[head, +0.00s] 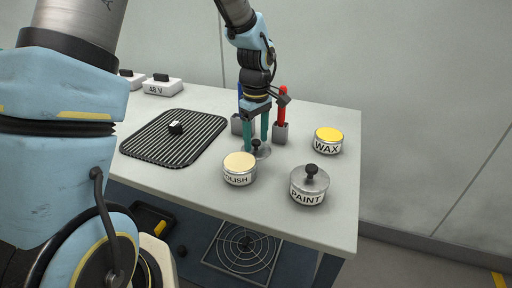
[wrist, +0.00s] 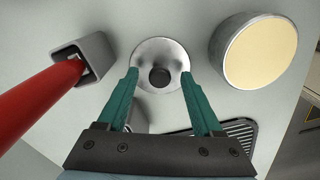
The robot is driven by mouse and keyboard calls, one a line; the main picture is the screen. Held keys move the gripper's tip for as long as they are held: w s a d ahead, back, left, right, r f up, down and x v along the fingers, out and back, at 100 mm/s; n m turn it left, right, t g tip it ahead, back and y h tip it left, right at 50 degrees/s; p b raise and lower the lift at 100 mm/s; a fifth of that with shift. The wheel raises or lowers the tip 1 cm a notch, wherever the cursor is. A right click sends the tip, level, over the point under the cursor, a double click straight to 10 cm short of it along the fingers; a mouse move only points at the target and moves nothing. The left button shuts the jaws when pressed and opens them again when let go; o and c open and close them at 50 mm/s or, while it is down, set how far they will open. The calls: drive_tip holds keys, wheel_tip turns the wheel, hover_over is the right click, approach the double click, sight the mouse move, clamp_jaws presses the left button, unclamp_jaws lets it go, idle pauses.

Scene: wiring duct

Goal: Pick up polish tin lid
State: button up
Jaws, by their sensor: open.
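The polish tin (head: 239,170) stands on the table without a lid, its cream contents showing. It also shows at the upper right of the wrist view (wrist: 261,52). A grey metal lid (head: 262,152) with a dark round knob lies flat on the table behind the polish tin. In the wrist view the lid (wrist: 160,52) is at top centre, its knob between my fingertips. My gripper (head: 257,131) is open, its teal fingers pointing down over the lid. In the wrist view the fingertips of my gripper (wrist: 159,72) are on either side of the knob, apart from it.
A grey holder (head: 281,134) with a red marker (head: 282,104) stands close behind the gripper. The wax tin (head: 328,141) is open; the paint tin (head: 309,186) has its knobbed lid on. A ribbed black mat (head: 174,137) lies to the left. The table's front right is clear.

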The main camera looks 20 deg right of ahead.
drive_tip(key=shift+c, duration=0.2)
clamp_jaws()
idle(0.5)
